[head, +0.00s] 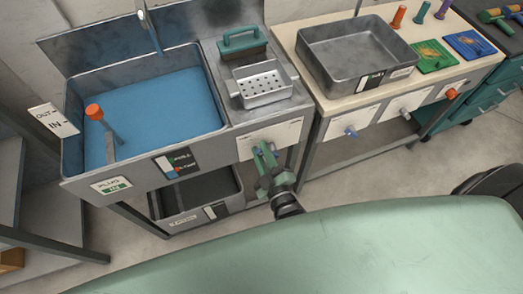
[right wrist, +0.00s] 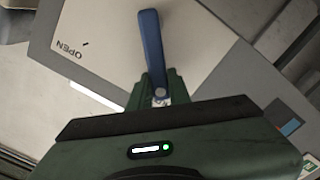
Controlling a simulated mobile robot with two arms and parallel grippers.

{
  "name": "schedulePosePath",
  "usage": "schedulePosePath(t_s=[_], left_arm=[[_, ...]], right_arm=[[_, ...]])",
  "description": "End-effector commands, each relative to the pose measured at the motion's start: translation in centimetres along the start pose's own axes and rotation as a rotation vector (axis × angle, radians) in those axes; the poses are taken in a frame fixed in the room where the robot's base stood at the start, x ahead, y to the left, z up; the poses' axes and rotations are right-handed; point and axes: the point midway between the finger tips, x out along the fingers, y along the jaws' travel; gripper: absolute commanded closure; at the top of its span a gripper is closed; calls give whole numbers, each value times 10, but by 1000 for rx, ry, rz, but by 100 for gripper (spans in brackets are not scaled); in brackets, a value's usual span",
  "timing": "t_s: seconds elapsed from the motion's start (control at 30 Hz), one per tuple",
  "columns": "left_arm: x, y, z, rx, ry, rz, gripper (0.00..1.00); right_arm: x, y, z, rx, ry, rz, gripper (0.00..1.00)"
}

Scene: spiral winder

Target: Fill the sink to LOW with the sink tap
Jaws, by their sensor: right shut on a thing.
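The metal sink (head: 72,150) stands at left, with a flat blue surface inside that looks like water (head: 160,105). A thin tap spout (head: 147,20) hangs over its back edge. A dark level panel (head: 174,162) is on the sink's front; its small marks are hard to read. My right gripper (head: 265,160) is at the white plate (head: 285,133) right of the sink. In the right wrist view it is shut on the blue tap handle (right wrist: 151,45), which stands up from between the fingers beside the word OPEN. My left gripper is out of view.
An orange-topped plug lever (head: 95,113) stands in the sink by an OUT/IN card (head: 53,120); a front label (head: 111,186) reads PLUG IN. A grey bin (head: 190,218) sits below. A second counter (head: 310,92) with a metal tray (head: 365,80) stands right.

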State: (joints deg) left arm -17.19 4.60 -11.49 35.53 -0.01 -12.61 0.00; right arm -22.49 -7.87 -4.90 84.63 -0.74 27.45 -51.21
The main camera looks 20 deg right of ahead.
Motion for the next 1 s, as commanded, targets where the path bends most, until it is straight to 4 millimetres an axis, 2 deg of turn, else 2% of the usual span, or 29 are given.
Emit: schedulePosePath(t_s=[0.2, 0.23, 0.3, 0.67, 1.0], left_arm=[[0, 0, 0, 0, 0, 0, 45], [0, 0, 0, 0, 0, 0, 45], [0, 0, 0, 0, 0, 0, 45], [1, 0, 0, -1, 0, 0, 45], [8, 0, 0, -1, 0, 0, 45]], right_arm=[[-1, -2, 0, -7, 0, -5, 100], [-1, -2, 0, -7, 0, -5, 73], [-1, -2, 0, -6, -1, -5, 60], [-5, -1, 1, -3, -1, -3, 60], [-59, -3, 2, -4, -3, -6, 60]])
